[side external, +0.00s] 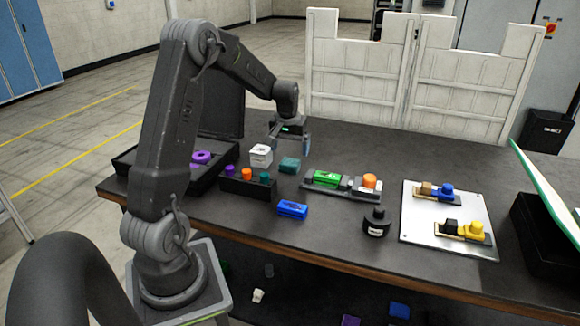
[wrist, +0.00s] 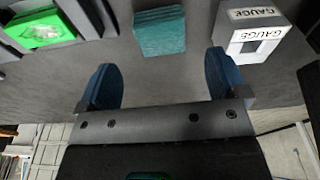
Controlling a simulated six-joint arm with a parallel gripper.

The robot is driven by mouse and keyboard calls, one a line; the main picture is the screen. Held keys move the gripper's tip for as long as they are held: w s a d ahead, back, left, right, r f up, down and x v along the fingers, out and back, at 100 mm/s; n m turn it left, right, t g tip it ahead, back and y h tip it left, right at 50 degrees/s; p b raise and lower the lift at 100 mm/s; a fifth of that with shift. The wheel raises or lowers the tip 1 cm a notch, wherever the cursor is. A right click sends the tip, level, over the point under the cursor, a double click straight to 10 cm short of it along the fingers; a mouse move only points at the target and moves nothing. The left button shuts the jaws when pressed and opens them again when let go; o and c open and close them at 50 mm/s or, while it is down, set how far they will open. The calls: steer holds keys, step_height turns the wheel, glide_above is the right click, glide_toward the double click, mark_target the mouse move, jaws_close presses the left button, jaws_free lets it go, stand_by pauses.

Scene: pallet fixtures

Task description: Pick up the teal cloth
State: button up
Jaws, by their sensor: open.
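The teal cloth (side external: 289,165) is a small folded, layered square lying on the dark table. In the side view it sits between the white gauge block and the green part. In the wrist view the cloth (wrist: 160,31) is at the top middle, in line with the space between the fingers and apart from them. My gripper (side external: 290,143) is above the table, over the area of the cloth and the gauge block. In the wrist view its two blue fingertips (wrist: 163,75) are wide apart with nothing between them.
The white gauge block (side external: 261,155) stands close beside the cloth; it also shows in the wrist view (wrist: 258,42). A black rack (side external: 248,186) with coloured pegs and a blue box (side external: 292,209) lie nearer. A fixture holds a green part (side external: 327,177). A white plate (side external: 420,230) lies right.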

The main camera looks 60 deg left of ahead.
mark_target(290, 162)
steer(key=shift+w+a+f, duration=0.1)
steer(key=shift+a+f, duration=0.05)
steer(key=shift+f, duration=0.9)
steer(key=shift+w+a+f, duration=0.1)
steer(key=shift+a+f, duration=0.05)
steer(key=shift+f, duration=0.85)
steer(key=shift+w+a+f, duration=0.1)
steer(key=shift+a+f, duration=0.05)
steer(key=shift+f, duration=0.9)
steer(key=c, duration=1)
steer(key=shift+r, duration=0.1)
steer(key=shift+r, duration=0.6)
step_height(290, 162, up, 3)
steer(key=s+a+r, duration=0.4)
steer(key=s+r, duration=0.2)
steer(key=s, duration=0.5)
steer(key=shift+a+r, duration=0.25)
steer(key=shift+r, duration=0.1)
